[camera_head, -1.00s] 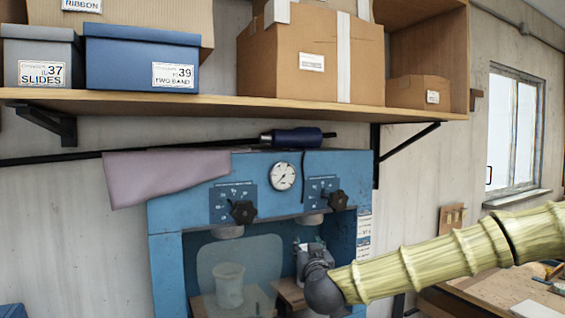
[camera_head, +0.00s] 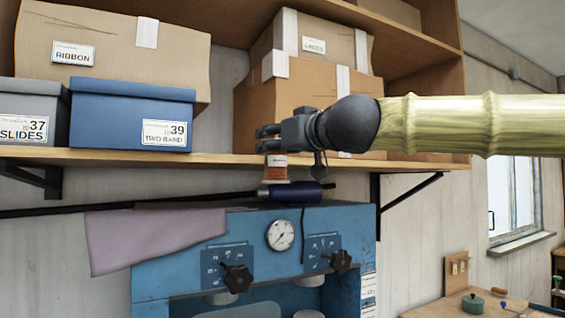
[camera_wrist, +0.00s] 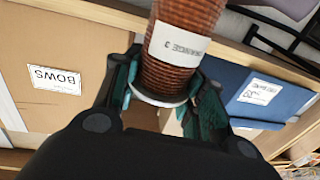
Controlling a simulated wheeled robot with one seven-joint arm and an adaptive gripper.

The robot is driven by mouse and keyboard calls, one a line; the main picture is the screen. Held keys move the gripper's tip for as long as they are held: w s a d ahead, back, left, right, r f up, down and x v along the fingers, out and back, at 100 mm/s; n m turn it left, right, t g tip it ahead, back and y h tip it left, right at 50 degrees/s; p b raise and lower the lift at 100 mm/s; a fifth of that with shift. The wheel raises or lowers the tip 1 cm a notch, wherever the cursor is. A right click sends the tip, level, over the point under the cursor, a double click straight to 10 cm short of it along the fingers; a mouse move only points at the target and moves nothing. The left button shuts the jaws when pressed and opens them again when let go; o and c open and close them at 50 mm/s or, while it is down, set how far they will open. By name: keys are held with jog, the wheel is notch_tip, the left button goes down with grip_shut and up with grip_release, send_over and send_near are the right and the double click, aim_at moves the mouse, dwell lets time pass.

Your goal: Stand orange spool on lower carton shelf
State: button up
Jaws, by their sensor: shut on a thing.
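My gripper (camera_head: 268,139) is shut on the orange spool (camera_head: 274,172), which hangs upright below the fingers. In the head view the spool overlaps the front edge of the lower carton shelf (camera_head: 222,158), and its lower end shows below that edge. I cannot tell whether it touches the shelf. In the wrist view the orange-brown thread (camera_wrist: 182,30) with a white label sits between the two finger pads (camera_wrist: 165,95), with a pale flange close to the palm.
Blue box 39 (camera_head: 130,113) and grey box 37 (camera_head: 35,110) stand on the shelf's left. A bare gap separates box 39 from the large brown carton (camera_head: 245,110). Below are the blue press (camera_head: 190,260) and a dark blue cylinder (camera_head: 310,193).

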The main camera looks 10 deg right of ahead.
jog(key=s+a+r+n+y, duration=0.1)
jog(key=s+a+r, duration=0.1)
jog(key=s+r, duration=0.35)
jog(key=shift+g+y, duration=0.3)
jog(key=shift+g, duration=0.1)
jog(key=x, duration=0.5)
jog(key=r+p+x, duration=0.1)
jog(key=x, duration=0.4)
jog(key=d+x, duration=0.1)
jog(key=x, duration=0.5)
jog(key=shift+w+r, duration=0.4)
jog(key=x, duration=0.3)
jog(key=shift+w+f, duration=0.1)
jog(key=shift+f, duration=0.25)
jog(key=shift+a+f, duration=0.1)
jog(key=shift+a, duration=0.05)
jog(key=shift+s+d, duration=0.3)
jog(key=shift+d, duration=0.1)
jog(key=shift+a, duration=0.1)
jog(key=o, duration=1)
jog(key=shift+w+a, duration=0.2)
jog(key=shift+o, duration=0.2)
jog(key=shift+s+d, duration=0.1)
jog(key=shift+d, duration=0.05)
